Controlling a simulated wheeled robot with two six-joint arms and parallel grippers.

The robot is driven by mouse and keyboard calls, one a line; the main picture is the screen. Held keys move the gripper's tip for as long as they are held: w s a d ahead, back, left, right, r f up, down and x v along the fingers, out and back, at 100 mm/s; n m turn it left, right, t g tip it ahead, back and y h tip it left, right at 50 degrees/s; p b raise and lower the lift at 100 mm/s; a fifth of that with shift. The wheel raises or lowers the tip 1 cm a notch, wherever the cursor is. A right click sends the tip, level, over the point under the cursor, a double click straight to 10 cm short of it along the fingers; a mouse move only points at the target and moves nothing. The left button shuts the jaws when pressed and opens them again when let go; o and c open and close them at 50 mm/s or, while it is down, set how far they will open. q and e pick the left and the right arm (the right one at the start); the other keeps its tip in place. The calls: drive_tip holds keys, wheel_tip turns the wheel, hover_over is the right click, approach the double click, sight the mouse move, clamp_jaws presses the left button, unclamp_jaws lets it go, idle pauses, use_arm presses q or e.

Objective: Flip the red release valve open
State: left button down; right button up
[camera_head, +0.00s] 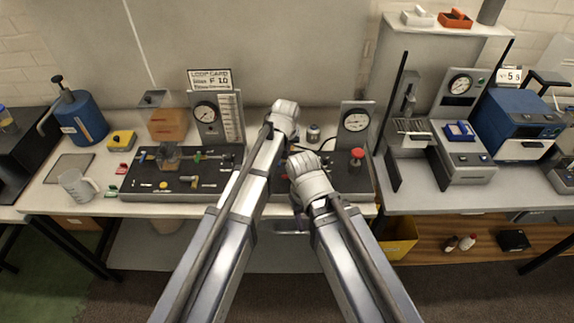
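A red-topped knob (357,155) stands on the right part of the black panel (345,179), below a round gauge (356,121). I cannot tell whether it is the release valve; no lever shows clearly. My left gripper (285,112) reaches over the middle of the panel toward the back of the bench. My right gripper (304,165) is over the panel, nearer me and left of the red knob, apart from it in the picture. The fingers of both grippers are hidden. The arms and wrists hide the middle of the panel, including any fitting there.
A second panel (205,184) with small valves lies left, under a gauge board (215,115). A blue canister (80,117), a clear jug (75,186) and a yellow box (122,140) stand further left. A press (460,150) and blue machine (520,118) stand right.

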use_arm(q)
drive_tip(key=shift+f, duration=0.15)
drive_tip(key=b+x, duration=0.9)
drive_tip(key=x, duration=0.1)
drive_tip(key=shift+a+b, duration=0.1)
drive_tip(key=shift+b, duration=0.25)
drive_tip(key=s, duration=0.3)
drive_tip(key=shift+s, duration=0.6)
drive_tip(key=shift+w, duration=0.1)
